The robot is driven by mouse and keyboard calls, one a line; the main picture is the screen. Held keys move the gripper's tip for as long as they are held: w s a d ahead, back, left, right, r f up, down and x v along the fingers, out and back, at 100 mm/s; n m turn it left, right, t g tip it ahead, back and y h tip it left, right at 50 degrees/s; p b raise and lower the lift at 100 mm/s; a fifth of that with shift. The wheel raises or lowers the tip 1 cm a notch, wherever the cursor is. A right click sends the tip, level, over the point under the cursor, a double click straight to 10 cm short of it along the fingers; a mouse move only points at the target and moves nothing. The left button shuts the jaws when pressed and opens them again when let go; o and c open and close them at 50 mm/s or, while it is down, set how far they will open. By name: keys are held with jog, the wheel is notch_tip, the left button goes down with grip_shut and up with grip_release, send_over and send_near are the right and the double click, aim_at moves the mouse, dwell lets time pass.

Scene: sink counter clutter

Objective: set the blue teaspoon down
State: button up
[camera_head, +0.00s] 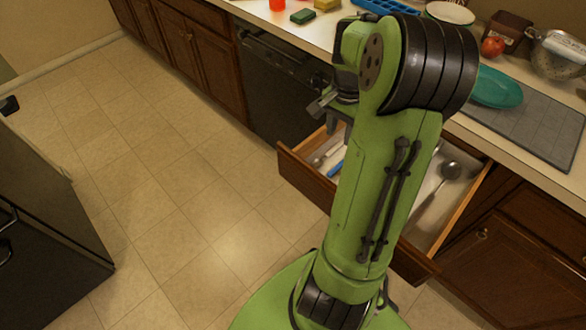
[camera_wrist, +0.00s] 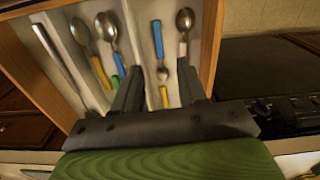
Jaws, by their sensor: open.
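A blue-handled spoon (camera_wrist: 157,40), which I take to be the blue teaspoon, lies in a light compartment of the open drawer in the wrist view. Its handle points to the far end and its small bowl (camera_wrist: 163,74) lies nearer my gripper. My gripper (camera_wrist: 160,82) is open, with one finger on each side of the spoon's bowl end and neither seen closed on it. A blue handle also shows in the drawer in the head view (camera_head: 336,169), partly hidden by my arm. I cannot tell how far the fingertips are above the drawer floor.
The drawer (camera_head: 310,176) holds another blue-handled spoon (camera_wrist: 118,63), a yellow-handled spoon (camera_wrist: 101,72), a metal-bowled spoon (camera_wrist: 185,20) and a ladle (camera_head: 450,171). The counter above carries a teal plate (camera_head: 497,88) and a grey mat (camera_head: 535,125).

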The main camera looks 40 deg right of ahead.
jog(key=w+a+r+n+h, duration=0.1)
jog(key=a+r+n+h, duration=0.1)
jog(key=a+r+n, duration=0.55)
jog(key=s+a+r+n+t+y, duration=0.1)
jog(key=s+a+n, duration=0.3)
jog(key=a, duration=0.5)
jog(key=s+a+r+n+t+y, duration=0.1)
jog(key=s+a+n+t, duration=0.3)
jog(key=a, duration=0.6)
jog(key=shift+s+a+r+n+t, duration=0.2)
jog(key=shift+s+n+t, duration=0.15)
jog(key=shift+s, duration=0.4)
jog(key=shift+r, duration=0.1)
